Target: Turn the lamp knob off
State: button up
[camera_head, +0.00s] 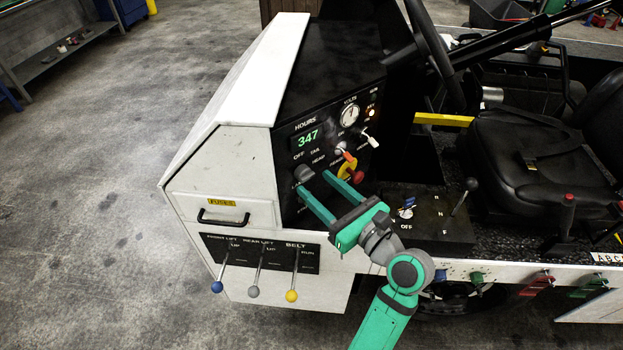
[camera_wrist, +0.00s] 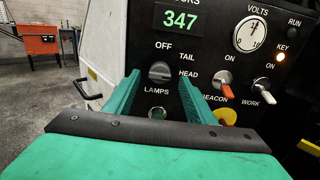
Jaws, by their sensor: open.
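The lamp knob (camera_wrist: 159,72) is a dark grey rotary knob on the black panel, marked OFF, TAIL, HEAD and LAMPS. Its grip bar seems to lie roughly level, towards HEAD, but its exact setting is hard to tell. My gripper (camera_wrist: 158,78) is open, with one green finger on each side of the knob in the wrist view. Whether either finger touches it is unclear. In the head view the knob (camera_head: 303,173) shows at the fingertips of my gripper (camera_head: 314,181), partly hidden by them.
Right of the knob are a red-tipped beacon switch (camera_wrist: 226,90), a white-tipped work switch (camera_wrist: 262,91) and a yellow-and-red control (camera_head: 351,171). A green round part (camera_wrist: 157,113) sits below the knob.

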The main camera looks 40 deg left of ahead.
aim_at(309, 178)
jog(key=shift+x, duration=1.8)
jog(key=c, duration=1)
jog(key=shift+c, duration=0.2)
